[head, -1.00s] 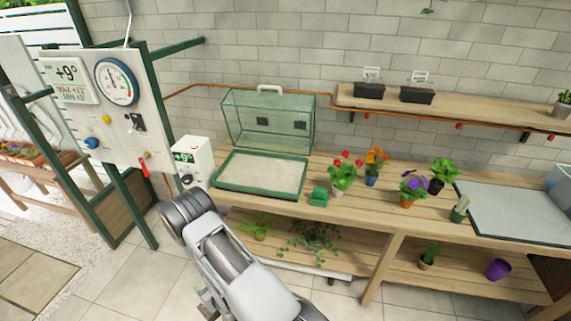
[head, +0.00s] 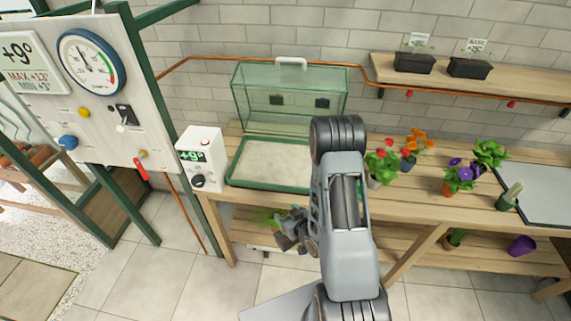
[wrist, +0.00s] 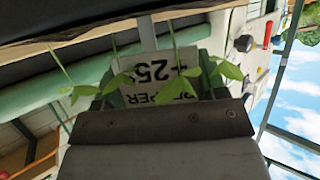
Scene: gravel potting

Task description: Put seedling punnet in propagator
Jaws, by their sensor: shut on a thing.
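My gripper (head: 285,235) is below the bench's front edge in the head view, left of my forearm. In the wrist view my gripper (wrist: 165,125) is shut on the seedling punnet (wrist: 205,60), which looks green. Thin seedlings with green leaves and a white label reading "PEPPER +25" (wrist: 152,75) show upside down beyond the jaw. In the head view I cannot make out the punnet. The propagator is on the bench: a green-rimmed tray (head: 232,178) with a pale bed, its front right part hidden by my arm. Its clear lid (head: 290,100) stands raised behind the tray.
A wall shelf (head: 520,80) holds two black labelled planters. A dial panel (head: 85,90) is at the left.

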